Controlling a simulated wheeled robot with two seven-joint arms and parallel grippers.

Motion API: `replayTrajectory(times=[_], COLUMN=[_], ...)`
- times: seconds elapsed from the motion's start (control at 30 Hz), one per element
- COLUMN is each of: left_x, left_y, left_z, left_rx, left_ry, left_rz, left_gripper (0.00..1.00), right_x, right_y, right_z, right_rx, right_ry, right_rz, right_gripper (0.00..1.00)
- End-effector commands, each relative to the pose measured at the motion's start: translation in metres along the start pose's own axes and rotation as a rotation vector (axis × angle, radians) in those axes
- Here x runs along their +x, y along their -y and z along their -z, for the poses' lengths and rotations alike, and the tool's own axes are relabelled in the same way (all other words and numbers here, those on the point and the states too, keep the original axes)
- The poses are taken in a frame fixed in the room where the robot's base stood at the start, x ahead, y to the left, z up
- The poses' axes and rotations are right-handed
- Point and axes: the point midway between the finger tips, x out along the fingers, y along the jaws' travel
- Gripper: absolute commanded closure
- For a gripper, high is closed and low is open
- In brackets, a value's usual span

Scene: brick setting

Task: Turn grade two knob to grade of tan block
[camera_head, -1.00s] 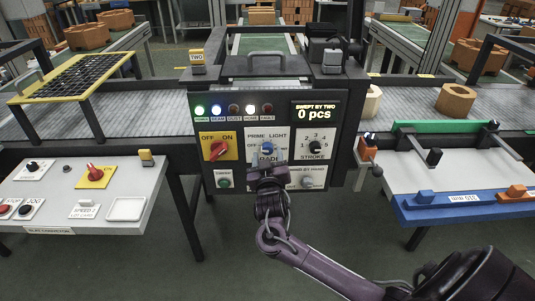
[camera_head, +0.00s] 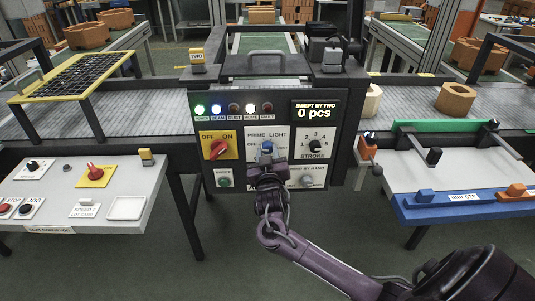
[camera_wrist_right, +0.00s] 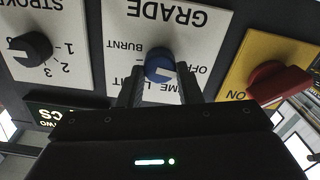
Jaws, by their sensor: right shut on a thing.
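The blue grade knob (camera_head: 266,147) sits on the white GRADE plate of the dark control panel. It also shows, upside down, in the right wrist view (camera_wrist_right: 159,66), with the labels OFF, BURNT, LIGHT and part of PRIME around it. My right gripper (camera_head: 267,157) is shut on this knob; in the wrist view its two dark fingers (camera_wrist_right: 159,84) flank it. Its pointer direction is hard to read. A tan ring-shaped block (camera_head: 456,99) rests on the conveyor right of the panel. My left gripper is not in view.
A red OFF/ON switch (camera_head: 218,149) is left of the grade plate and a black STROKE knob (camera_head: 316,145) is right of it. A green button (camera_head: 224,182) and a grey knob (camera_head: 307,181) sit below. A paler block (camera_head: 372,101) is beside the panel.

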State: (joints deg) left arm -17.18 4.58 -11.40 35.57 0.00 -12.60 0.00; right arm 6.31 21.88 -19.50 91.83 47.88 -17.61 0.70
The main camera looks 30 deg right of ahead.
Motion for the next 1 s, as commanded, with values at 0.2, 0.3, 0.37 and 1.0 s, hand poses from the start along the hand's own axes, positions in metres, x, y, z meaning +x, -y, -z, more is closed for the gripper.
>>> replayTrajectory(times=[0.2, 0.3, 0.37, 1.0], left_x=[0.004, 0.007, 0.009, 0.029], left_y=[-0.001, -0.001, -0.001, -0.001], left_z=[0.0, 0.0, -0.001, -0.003], left_rx=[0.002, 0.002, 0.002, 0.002], left_ry=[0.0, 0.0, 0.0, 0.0], left_rz=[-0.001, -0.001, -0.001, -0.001], left_gripper=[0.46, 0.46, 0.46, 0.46], right_x=[0.0, 0.0, -0.001, 0.0], right_y=[0.0, 0.0, 0.0, -0.002], right_z=[-0.001, -0.002, -0.002, -0.002], right_rx=[0.096, 0.17, 0.221, 0.772], right_ry=[0.001, 0.001, 0.002, -0.001], right_rz=[-0.001, -0.001, -0.001, -0.002], right_gripper=[0.91, 0.91, 0.91, 0.91])
